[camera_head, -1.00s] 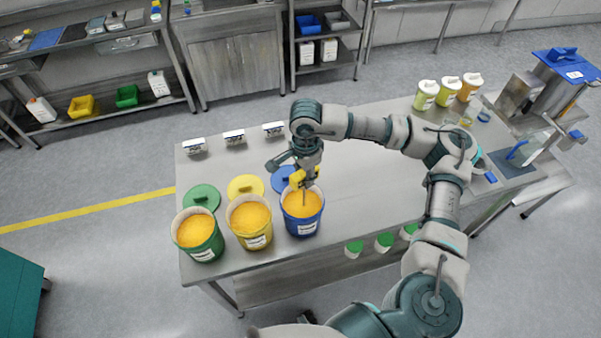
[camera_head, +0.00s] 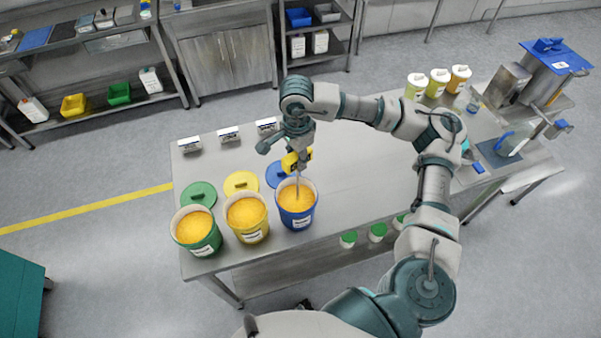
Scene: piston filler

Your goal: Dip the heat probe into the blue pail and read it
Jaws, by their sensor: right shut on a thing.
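The blue pail (camera_head: 297,218) stands at the front of the steel table, filled with an orange-yellow product. My right gripper (camera_head: 298,152) is shut on the yellow heat probe (camera_head: 291,162) above the back rim of this pail. The probe's thin stem points down over the orange surface. I cannot tell whether its tip is in the product or just above it. The probe's reading cannot be made out. My left gripper is not in view.
A yellow pail (camera_head: 248,232) and a green pail (camera_head: 196,245) stand close on the left, also full. Green, yellow and blue lids (camera_head: 276,173) lie behind the pails. Small label stands (camera_head: 228,135) line the back edge. The table's middle is clear.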

